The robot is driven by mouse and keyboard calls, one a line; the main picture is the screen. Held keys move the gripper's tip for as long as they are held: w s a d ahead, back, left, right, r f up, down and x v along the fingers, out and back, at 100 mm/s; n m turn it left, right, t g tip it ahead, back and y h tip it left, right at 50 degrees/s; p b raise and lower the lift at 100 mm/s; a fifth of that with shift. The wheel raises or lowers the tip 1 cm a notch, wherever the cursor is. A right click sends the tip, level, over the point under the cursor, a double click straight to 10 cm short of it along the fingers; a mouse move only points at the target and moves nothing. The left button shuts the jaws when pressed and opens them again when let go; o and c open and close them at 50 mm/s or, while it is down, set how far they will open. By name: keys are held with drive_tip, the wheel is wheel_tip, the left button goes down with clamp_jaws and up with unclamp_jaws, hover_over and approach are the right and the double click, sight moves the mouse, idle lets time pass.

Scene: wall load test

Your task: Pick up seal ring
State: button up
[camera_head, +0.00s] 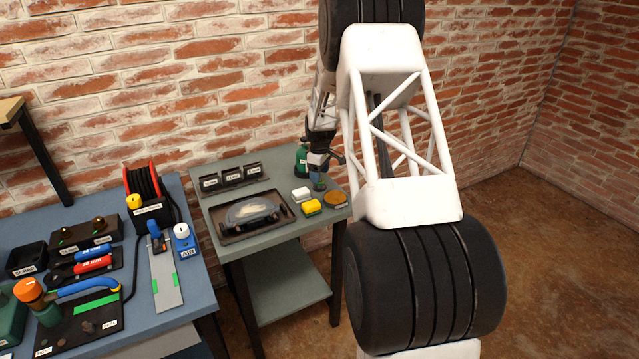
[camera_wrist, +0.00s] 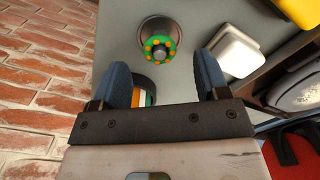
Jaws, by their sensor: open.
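In the head view a small teal-green shape (camera_head: 319,184) shows just below my gripper (camera_head: 324,166). My gripper (camera_wrist: 163,80) is open, its two blue fingers apart. The green ring lies beyond the fingertips, roughly centred between them, and I see no contact.
A white block (camera_wrist: 236,55) and a yellow block (camera_wrist: 302,10) lie close to the right. An orange-brown disc (camera_head: 335,199) lies near the right table edge. A dark tray (camera_head: 228,235) lies left; a brick wall rises behind.

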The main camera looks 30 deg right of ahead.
drive_tip(key=shift+f, duration=1.2)
drive_tip(key=c, duration=1)
